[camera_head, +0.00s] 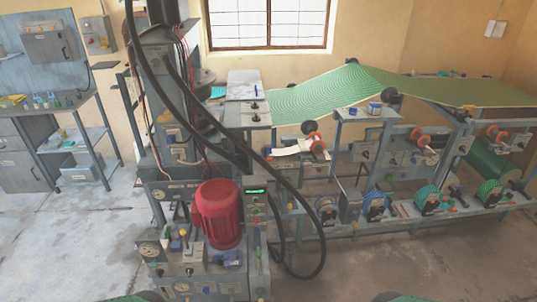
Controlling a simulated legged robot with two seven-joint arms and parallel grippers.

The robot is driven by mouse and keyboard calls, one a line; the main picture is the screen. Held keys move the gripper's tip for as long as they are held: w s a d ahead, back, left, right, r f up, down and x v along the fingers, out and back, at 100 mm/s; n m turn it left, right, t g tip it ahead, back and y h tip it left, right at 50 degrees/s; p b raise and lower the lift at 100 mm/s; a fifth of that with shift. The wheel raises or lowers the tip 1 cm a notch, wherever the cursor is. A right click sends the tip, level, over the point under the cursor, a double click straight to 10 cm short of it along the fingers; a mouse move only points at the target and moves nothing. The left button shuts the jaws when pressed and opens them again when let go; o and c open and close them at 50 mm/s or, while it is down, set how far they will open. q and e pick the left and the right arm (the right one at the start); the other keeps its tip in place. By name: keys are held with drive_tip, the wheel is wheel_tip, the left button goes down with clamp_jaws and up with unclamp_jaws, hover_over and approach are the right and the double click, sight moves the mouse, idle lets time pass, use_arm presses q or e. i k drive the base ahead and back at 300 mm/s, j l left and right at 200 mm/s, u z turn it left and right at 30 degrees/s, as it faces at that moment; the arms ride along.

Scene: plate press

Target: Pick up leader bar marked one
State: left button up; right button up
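I cannot make out a leader bar marked one; any markings are too small to read. Neither of my grippers shows in the head view. The press (160,215) stands upright left of the middle, with a red motor (218,213) on its front and a small lit green display (255,191). A green striped sheet (335,92) slopes over the frame line (385,135) to the right of the press. A white strip (297,147) lies by an orange-rimmed roller (317,138).
A workbench (45,110) with small bottles stands at the left wall. Black hoses (322,240) loop beside the press down near the floor. The floor (85,235) is clear at the front left and front right.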

sight(267, 149)
drive_tip(key=i+l, duration=0.25)
drive_tip(key=i, duration=0.15)
drive_tip(key=i+l+z, duration=0.15)
drive_tip(key=i, duration=0.25)
drive_tip(key=i+l, duration=0.3)
drive_tip(key=i+z, duration=0.05)
drive_tip(key=i, duration=0.05)
